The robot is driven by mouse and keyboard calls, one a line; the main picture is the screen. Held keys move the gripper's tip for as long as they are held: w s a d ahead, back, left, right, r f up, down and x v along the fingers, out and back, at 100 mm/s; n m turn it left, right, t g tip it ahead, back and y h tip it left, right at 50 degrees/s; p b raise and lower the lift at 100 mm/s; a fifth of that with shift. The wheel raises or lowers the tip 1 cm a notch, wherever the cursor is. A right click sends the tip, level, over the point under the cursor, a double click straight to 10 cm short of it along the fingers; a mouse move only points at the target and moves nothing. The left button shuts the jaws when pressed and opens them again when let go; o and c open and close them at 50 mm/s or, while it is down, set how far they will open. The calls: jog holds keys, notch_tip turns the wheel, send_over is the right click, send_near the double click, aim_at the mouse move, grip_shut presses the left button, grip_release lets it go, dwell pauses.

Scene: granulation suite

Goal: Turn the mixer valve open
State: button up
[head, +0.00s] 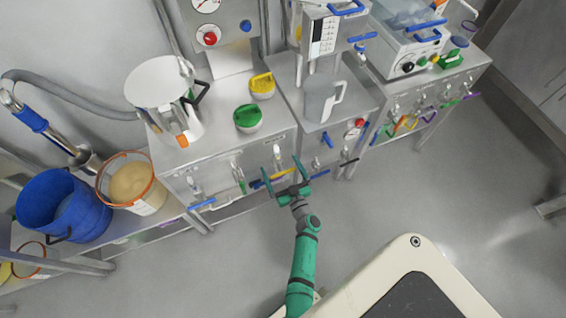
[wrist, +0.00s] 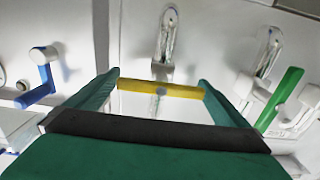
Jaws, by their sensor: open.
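A yellow valve handle (wrist: 160,90) lies crosswise between the fingertips of my gripper (wrist: 158,86) in the wrist view. The jaws are open, one finger near each end of the handle, and I cannot tell if they touch it. In the head view my gripper (head: 284,172) is at the front panel of the middle bench, by the yellow handle (head: 282,173). No label shows which valve is the mixer's.
A green handle (wrist: 280,98) is close on the right in the wrist view, and a blue handle (wrist: 40,78) is on the left. The floor (head: 400,205) in front is clear.

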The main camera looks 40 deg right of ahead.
jog(key=shift+w+d, duration=0.15)
jog(key=shift+w, duration=0.55)
jog(key=shift+c, duration=0.6)
